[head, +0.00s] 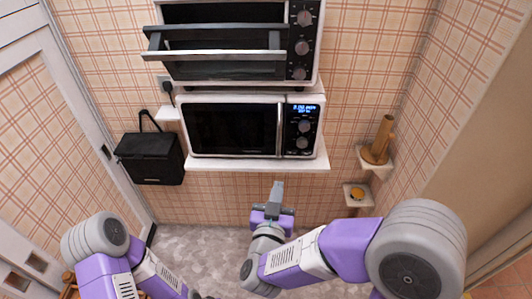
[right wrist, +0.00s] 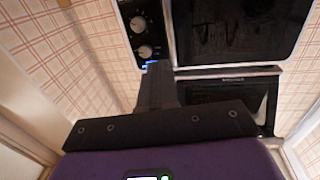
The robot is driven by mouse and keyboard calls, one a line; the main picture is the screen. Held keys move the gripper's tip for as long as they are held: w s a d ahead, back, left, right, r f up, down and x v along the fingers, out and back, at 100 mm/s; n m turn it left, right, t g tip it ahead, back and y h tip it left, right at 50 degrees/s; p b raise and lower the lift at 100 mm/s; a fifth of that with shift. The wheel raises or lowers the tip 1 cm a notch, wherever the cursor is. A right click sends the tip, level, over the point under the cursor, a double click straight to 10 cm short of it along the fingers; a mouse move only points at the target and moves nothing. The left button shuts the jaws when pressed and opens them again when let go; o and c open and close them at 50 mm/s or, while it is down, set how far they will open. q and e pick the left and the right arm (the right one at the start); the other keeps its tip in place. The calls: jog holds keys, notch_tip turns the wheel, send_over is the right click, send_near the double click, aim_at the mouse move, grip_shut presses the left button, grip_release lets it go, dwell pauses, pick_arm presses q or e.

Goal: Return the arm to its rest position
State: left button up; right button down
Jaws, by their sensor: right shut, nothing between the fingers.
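My right gripper (head: 277,190) is in front of and below the microwave in the head view, pointing towards the back wall. Its fingers are together and hold nothing. In the right wrist view the dark fingers (right wrist: 157,82) are also together, with the microwave (right wrist: 240,30) and its knobs beyond them. My right arm (head: 300,255) reaches in from the lower right. My left arm (head: 125,275) is bent at the lower left of the head view, and its gripper is out of the picture.
The microwave (head: 235,127) stands on a white wall shelf (head: 240,164). Above it is an oven (head: 307,45) whose door (head: 215,57) appears partly open. A black box (head: 150,160) hangs at left. Small shelves at right hold a wooden item (head: 379,140) and an orange item (head: 357,193). Grey floor (head: 200,240) is clear.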

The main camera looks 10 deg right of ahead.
notch_tip(320, 180, down, 24)
jog(key=n+g+y, duration=0.2)
jog(key=g+y, duration=0.4)
jog(key=g, duration=0.1)
jog(key=s+f+m+g+y, duration=0.1)
jog(key=s+f+g+y, duration=0.2)
jog(key=s+f+g, duration=0.6)
jog(key=s+f, duration=0.7)
jog(key=shift+s+d+f+g+y, duration=0.2)
jog(key=shift+d+f+g+y, duration=0.1)
jog(key=shift+d+f+y, duration=0.1)
